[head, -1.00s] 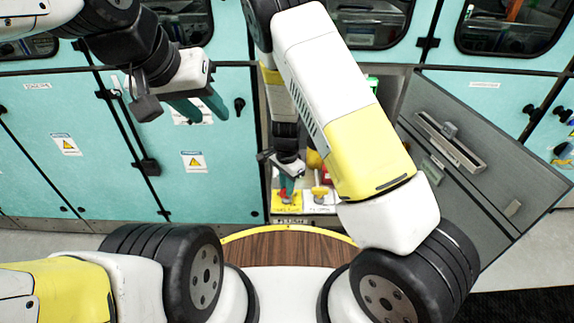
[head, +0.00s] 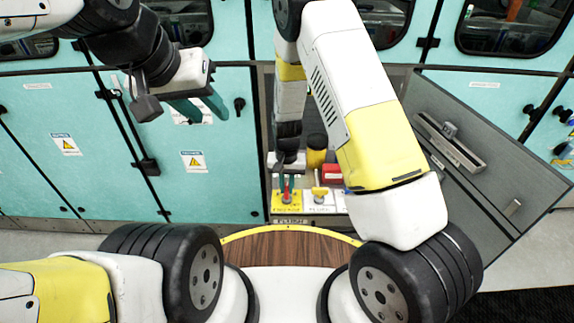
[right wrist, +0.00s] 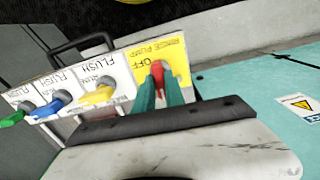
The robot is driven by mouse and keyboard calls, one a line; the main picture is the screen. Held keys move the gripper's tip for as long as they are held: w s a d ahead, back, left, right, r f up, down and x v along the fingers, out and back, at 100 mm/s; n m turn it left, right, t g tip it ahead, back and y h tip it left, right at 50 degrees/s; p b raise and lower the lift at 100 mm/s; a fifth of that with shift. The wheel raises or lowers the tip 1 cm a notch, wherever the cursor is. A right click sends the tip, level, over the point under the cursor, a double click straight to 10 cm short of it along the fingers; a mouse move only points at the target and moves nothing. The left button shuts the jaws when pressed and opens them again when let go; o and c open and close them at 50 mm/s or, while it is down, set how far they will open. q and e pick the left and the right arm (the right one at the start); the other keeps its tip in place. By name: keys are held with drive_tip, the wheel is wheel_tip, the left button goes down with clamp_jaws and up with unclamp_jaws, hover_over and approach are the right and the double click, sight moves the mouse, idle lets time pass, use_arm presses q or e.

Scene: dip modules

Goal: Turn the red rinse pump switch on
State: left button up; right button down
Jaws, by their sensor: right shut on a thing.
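The red rinse pump switch (right wrist: 158,69) sits on a yellow plate (right wrist: 178,62) marked RINSE PUMP and OFF in the right wrist view. In the head view the red switch (head: 286,191) is at the left end of the row inside the open cabinet. My right gripper (right wrist: 160,88) is shut on the red switch, its teal fingers on both sides of the handle. It also shows in the head view (head: 287,182). The fingers partly hide the handle. My left gripper (head: 198,106) is open and empty in front of the closed teal doors.
Yellow (right wrist: 98,96), blue (right wrist: 51,105) and green (right wrist: 13,118) switches stand beside the red one on white plates. A grey cabinet door (head: 485,160) is swung open at the right. A round wooden top (head: 290,246) lies in front of the cabinet.

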sight(287, 188)
drive_tip(key=shift+w+n, duration=0.1)
drive_tip(key=shift+n, duration=0.3)
drive_tip(key=c, duration=1.4)
unclamp_jaws()
drive_tip(key=shift+r, duration=3.9)
